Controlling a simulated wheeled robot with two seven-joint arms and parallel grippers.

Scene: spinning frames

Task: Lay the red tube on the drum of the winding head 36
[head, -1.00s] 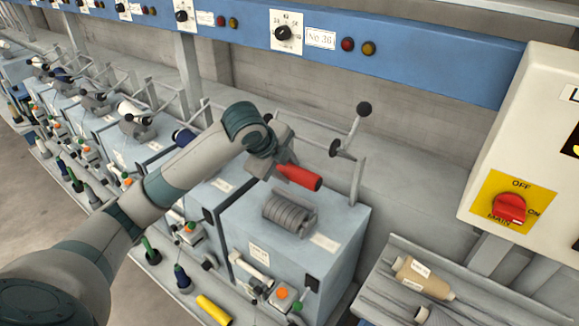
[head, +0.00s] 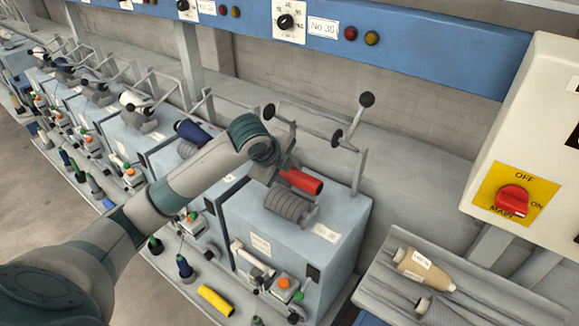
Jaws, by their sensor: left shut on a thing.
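The red tube (head: 304,181) is held in my left gripper (head: 281,172), which is shut on its left end; the fingertips are partly hidden by the wrist. The tube lies just above the grey ribbed drum (head: 289,208) of the winding head (head: 262,222), over the drum's far side. I cannot tell whether the tube touches the drum. The label above reads No 36 (head: 323,28). The raised cradle arm (head: 357,150) with black knobs stands behind the drum. My right gripper is not in view.
More winding heads run off to the left, one with a dark blue tube (head: 193,131). A yellow tube (head: 215,302) lies in front. A grey tray (head: 393,296) with a tan bobbin (head: 424,269) is at the right, below a panel with a red main switch (head: 514,200).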

